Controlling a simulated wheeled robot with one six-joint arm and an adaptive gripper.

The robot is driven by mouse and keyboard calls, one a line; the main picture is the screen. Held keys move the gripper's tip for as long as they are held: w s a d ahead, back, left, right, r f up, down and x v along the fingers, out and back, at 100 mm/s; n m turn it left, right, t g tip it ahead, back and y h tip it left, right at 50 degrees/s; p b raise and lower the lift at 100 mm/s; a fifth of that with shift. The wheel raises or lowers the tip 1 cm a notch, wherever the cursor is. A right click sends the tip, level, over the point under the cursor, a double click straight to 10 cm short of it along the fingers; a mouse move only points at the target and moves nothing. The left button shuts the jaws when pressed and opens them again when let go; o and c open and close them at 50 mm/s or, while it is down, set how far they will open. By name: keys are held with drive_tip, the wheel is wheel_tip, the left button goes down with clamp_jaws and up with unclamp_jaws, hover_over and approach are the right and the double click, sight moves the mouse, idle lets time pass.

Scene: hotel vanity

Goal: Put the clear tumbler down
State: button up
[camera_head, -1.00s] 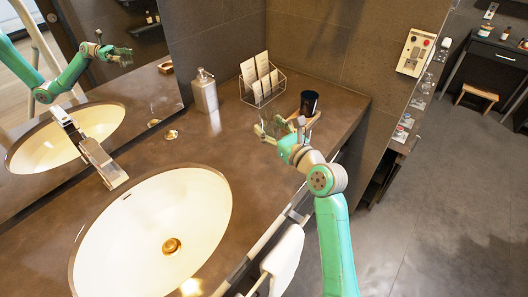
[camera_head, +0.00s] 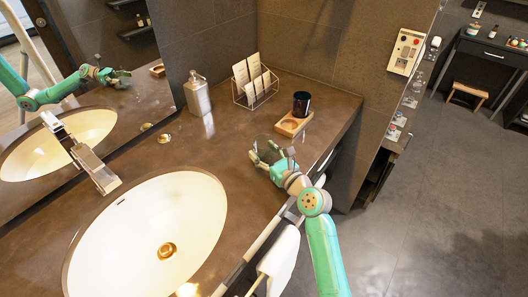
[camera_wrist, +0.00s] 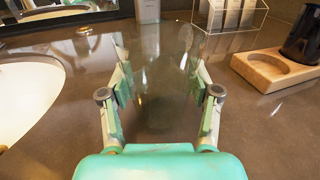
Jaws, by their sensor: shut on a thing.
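My gripper (camera_head: 266,154) is over the counter, in front of and left of the wooden holder. In the wrist view my gripper (camera_wrist: 158,82) has its two fingers apart, on either side of the clear tumbler (camera_wrist: 160,72). The tumbler is so transparent that only faint edges and reflections show. In the head view it is a faint shape at the fingertips. I cannot tell whether its base touches the counter (camera_head: 235,165).
The wooden holder (camera_head: 287,130) has one empty round recess and a dark cup (camera_head: 301,104) at its other end. The sink (camera_head: 150,235) is left. Counter between is clear.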

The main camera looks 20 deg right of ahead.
drive_tip(key=shift+f, duration=0.1)
drive_tip(key=o, duration=1.6)
drive_tip(key=v, duration=1.2)
